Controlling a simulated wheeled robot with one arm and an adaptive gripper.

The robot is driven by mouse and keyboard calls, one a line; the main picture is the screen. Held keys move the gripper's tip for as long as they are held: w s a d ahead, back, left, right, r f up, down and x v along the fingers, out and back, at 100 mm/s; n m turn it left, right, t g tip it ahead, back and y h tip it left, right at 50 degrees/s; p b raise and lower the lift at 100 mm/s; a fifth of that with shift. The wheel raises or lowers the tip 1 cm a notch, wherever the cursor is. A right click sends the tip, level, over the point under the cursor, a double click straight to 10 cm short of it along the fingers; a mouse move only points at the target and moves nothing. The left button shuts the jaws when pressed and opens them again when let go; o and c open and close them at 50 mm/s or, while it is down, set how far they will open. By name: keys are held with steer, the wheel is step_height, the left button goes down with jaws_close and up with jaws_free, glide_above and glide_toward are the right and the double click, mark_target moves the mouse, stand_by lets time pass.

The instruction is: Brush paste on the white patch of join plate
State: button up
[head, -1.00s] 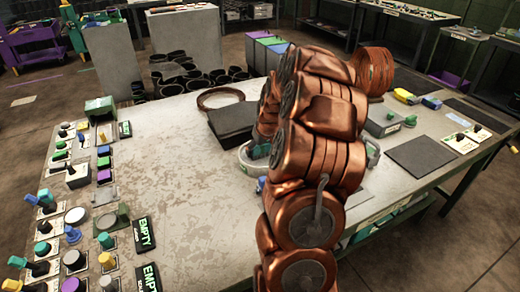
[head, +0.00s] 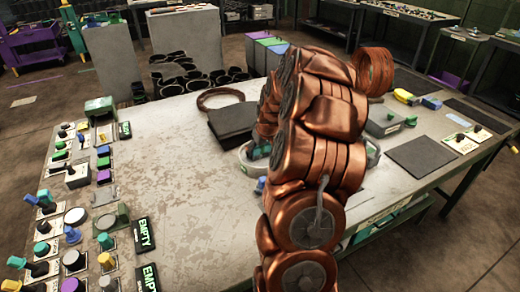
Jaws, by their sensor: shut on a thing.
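My copper-coloured arm rises through the middle of the head view and hides part of the table behind it. My gripper and whatever it holds are out of sight behind the arm. I cannot pick out the join plate or its white patch for sure. A dark square slab (head: 233,121) lies at the table's back edge, left of the arm. A flat grey plate (head: 422,155) lies right of the arm. No brush or paste can be made out.
The worn table (head: 190,185) is clear left of the arm. Knobs and labelled cards (head: 75,215) crowd its left side. A grey-rimmed tray (head: 247,168) with teal pieces is partly behind the arm.

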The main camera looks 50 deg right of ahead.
steer(key=shift+r, duration=3.5)
steer(key=w+a+f+n, duration=0.1)
steer(key=w+a+f, duration=0.1)
steer(key=a, duration=1)
steer(key=w+a+f+n+y+p, duration=0.1)
steer(key=w+a+f, duration=0.1)
steer(key=a, duration=1)
steer(key=w+a+f+n, duration=0.1)
steer(key=w+a+f, duration=0.1)
steer(key=a, duration=1)
steer(key=shift+w+a+n, duration=0.35)
steer(key=shift+w+n, duration=0.05)
steer(key=shift+w, duration=0.25)
steer(key=shift+s+a+f, duration=0.1)
steer(key=shift+a+f, duration=0.05)
steer(key=shift+a, duration=0.25)
